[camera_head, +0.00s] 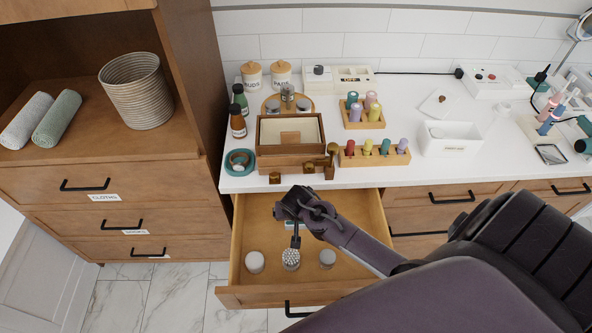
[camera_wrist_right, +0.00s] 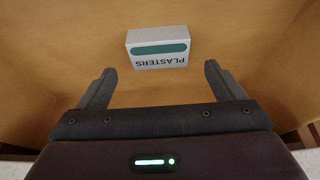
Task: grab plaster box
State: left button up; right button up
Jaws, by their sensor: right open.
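The plaster box is a small white box with a teal stripe and the word PLASTERS (camera_wrist_right: 158,49), lying in the open wooden drawer. In the head view only a teal and white bit of it (camera_head: 291,224) shows beside my gripper, which hides the rest. My right gripper (camera_wrist_right: 157,85) is open and empty above the drawer. In the right wrist view the box lies ahead of the fingertips, between their lines and apart from them. In the head view the right gripper (camera_head: 295,240) points down into the drawer. My left gripper is not in view.
The counter above carries a wooden box (camera_head: 290,160), bottle racks and a white bin (camera_head: 450,140).

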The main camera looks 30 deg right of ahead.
jog(key=shift+x, duration=1.65)
jog(key=c, duration=1.1)
jog(key=shift+o, duration=0.2)
jog(key=shift+r, duration=0.15)
